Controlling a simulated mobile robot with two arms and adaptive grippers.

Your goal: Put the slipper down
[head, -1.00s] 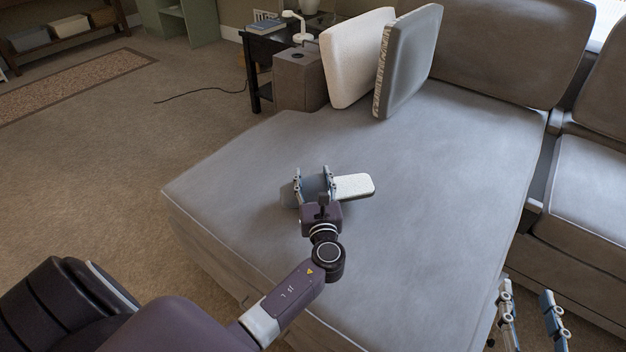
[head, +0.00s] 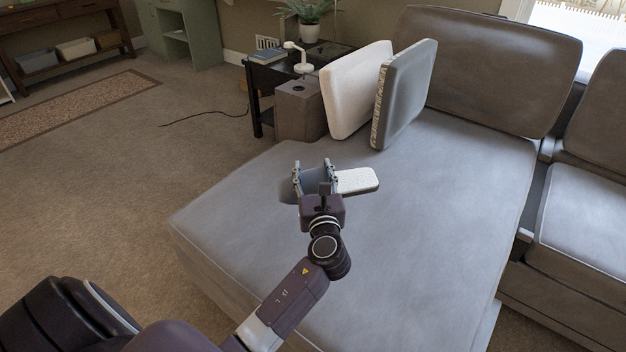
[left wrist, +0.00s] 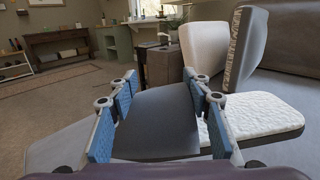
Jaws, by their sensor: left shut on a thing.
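The slipper shows a pale fleecy part (head: 357,181) sticking out to the right of my left gripper and a grey part between the fingers. My left gripper (head: 313,168) is shut on the slipper's grey part, over the grey sofa's long seat (head: 420,200). In the left wrist view the grey part of the slipper (left wrist: 160,125) lies between the blue finger pads, and the pale part extends right, beyond the right finger. I cannot tell whether the slipper touches the seat. My right gripper is out of view.
A white cushion (head: 352,92) and a grey cushion (head: 405,95) stand on the seat behind the slipper. A dark side table (head: 258,82) with a lamp (head: 302,62) and a speaker-like box (head: 300,112) is beyond the sofa. Much of the seat is bare.

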